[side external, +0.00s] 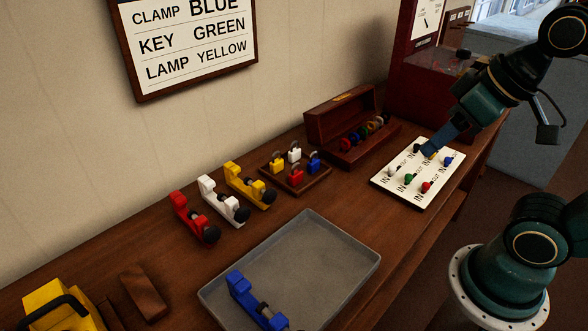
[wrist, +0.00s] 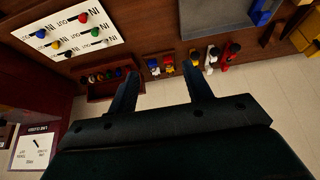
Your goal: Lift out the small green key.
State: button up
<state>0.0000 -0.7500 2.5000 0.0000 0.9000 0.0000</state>
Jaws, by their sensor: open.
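An open wooden box (side external: 318,126) stands against the wall and holds a row of small coloured round-headed pieces (side external: 361,135). They look like keys, but I cannot clearly single out the green one. The box also shows in the wrist view (wrist: 98,94), left of my fingers. My gripper (side external: 430,151) is open and empty. In the side view it is in front of the far edge of a white board, right of the box. In the wrist view its two fingers (wrist: 160,75) stand apart with nothing between them.
The white IN/OUT board (side external: 385,188) has several coloured knobs. A small rack (side external: 297,191) holds padlocks. Red, white and yellow clamps (side external: 222,200) stand on the table. A grey tray (side external: 315,228) holds a blue clamp (side external: 250,298). A wall sign (side external: 190,45) reads KEY GREEN.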

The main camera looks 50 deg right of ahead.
jog(key=shift+o, duration=0.3)
jog(key=w+d+r+n+g, duration=0.2)
jog(key=w+d+n, duration=0.3)
jog(key=w, duration=0.4)
jog(key=w+d+r+n+g, duration=0.1)
jog(key=w+d+n, duration=0.45)
jog(key=w, duration=0.45)
jog(key=w+d+f+n+g, duration=0.1)
jog(key=w+d+f+n, duration=0.2)
jog(key=w+d+f, duration=0.2)
jog(key=w+d+f+n+g, duration=0.1)
jog(key=w+d+f+n, duration=0.3)
jog(key=d, duration=0.7)
notch_tip(320, 180, down, 3)
jog(key=shift+w+d+r+g, duration=0.2)
jog(key=shift+w+d+g, duration=0.15)
jog(key=shift+w, duration=0.2)
jog(key=shift+f+n, duration=0.1)
jog(key=shift+n, duration=0.15)
send_over(362, 136)
jog(key=shift+w+d+f, duration=0.1)
jog(key=shift+d+f, duration=0.05)
jog(key=shift+f, duration=1.25)
jog(key=shift+d+f, duration=0.15)
jog(key=shift+f, duration=1.25)
jog(key=shift+w+d+f, duration=0.1)
jog(key=shift+d+f, duration=0.05)
jog(key=shift+f, duration=1.25)
